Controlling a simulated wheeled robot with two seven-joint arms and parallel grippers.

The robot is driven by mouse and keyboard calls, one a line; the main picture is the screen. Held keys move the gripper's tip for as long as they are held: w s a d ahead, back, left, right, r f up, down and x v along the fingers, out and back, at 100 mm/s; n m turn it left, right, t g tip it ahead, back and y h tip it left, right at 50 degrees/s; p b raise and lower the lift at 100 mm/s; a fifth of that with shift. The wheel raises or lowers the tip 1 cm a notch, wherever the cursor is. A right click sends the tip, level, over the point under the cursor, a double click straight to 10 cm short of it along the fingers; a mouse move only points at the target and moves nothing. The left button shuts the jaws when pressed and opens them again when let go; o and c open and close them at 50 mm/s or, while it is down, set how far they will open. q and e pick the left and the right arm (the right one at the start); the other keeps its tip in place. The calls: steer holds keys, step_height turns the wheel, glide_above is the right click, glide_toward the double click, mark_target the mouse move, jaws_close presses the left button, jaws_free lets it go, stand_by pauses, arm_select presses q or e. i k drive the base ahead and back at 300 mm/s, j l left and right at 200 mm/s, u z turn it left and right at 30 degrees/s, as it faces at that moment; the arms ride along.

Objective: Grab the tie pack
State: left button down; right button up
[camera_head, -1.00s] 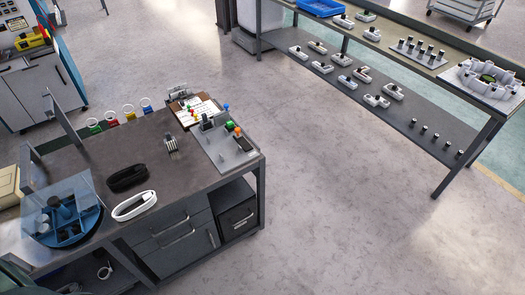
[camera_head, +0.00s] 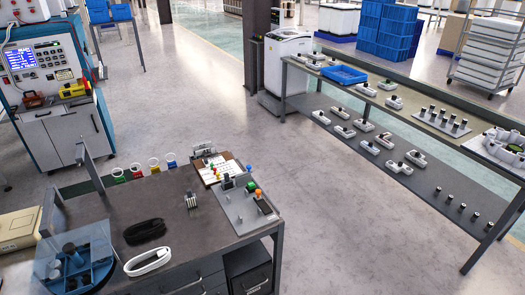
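Two looped, strap-like bundles lie on the dark workbench (camera_head: 212,224) at the lower left. One is a black bundle (camera_head: 145,231) and the other is a white bundle (camera_head: 148,261), just in front of the black one. Either could be the tie pack; I cannot tell which from this view. They lie close together. Neither of my grippers is in view.
A blue round tray (camera_head: 72,277) with a clear panel stands left of the bundles. A grey board (camera_head: 240,212) with coloured knobs and a clipboard (camera_head: 215,168) are at the bench's right. Open floor (camera_head: 340,235) separates the bench from a two-level table (camera_head: 440,175).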

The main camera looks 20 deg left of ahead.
mark_target(228, 183)
steer(key=i+l+u, duration=0.15)
steer(key=i+u, duration=0.25)
steer(key=i, duration=0.55)
